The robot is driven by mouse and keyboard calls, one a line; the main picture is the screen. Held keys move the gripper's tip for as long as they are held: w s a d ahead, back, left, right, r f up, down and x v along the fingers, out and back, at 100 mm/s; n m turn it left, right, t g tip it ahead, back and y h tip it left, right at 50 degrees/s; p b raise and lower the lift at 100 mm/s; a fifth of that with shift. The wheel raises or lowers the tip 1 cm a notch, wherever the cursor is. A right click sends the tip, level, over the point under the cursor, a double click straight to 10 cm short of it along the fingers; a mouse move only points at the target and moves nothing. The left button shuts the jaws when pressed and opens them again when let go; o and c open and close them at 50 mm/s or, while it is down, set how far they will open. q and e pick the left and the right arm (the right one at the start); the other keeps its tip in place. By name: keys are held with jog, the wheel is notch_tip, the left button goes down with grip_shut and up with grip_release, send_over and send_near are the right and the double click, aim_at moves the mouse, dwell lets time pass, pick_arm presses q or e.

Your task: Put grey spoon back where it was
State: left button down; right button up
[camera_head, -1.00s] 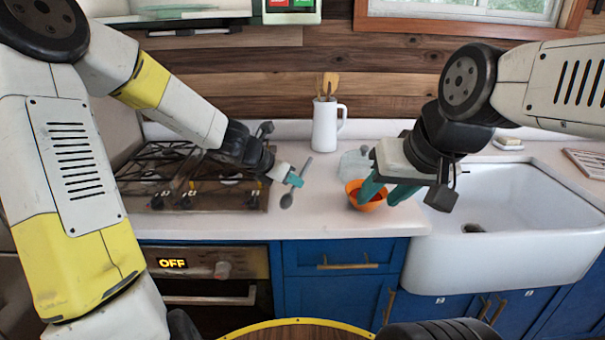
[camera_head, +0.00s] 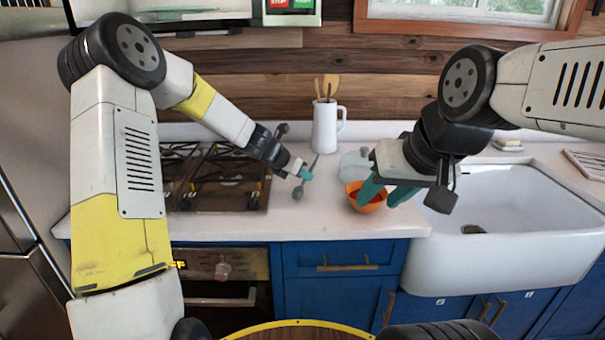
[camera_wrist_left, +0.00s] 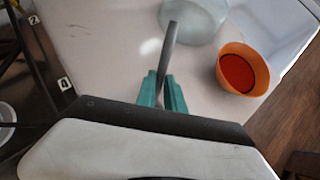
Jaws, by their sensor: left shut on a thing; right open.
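The grey spoon (camera_head: 298,192) is held by my left gripper (camera_head: 305,174) above the counter, between the stove and the orange bowl. In the head view its bowl end hangs low and its handle slants up to the right. The left wrist view shows the spoon handle (camera_wrist_left: 171,42) rising between the teal fingertips of my left gripper (camera_wrist_left: 162,88), which is shut on it. My right gripper (camera_head: 388,190) is open around or just over the near rim of the orange bowl (camera_head: 362,204); I cannot tell whether it touches. The white utensil jug (camera_head: 325,126) stands upright behind, holding wooden utensils (camera_head: 330,84).
A clear glass lid or dish (camera_head: 354,165) lies behind the orange bowl, which has red contents (camera_wrist_left: 237,72). The gas stove (camera_head: 218,180) is at left, and the white sink (camera_head: 510,230) at right. Bare counter (camera_head: 300,222) shows at the front.

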pick_arm(q)
jog(key=shift+f, duration=0.4)
jog(key=c, duration=1.4)
grip_release()
jog(key=shift+f, duration=0.1)
jog(key=shift+c, duration=0.2)
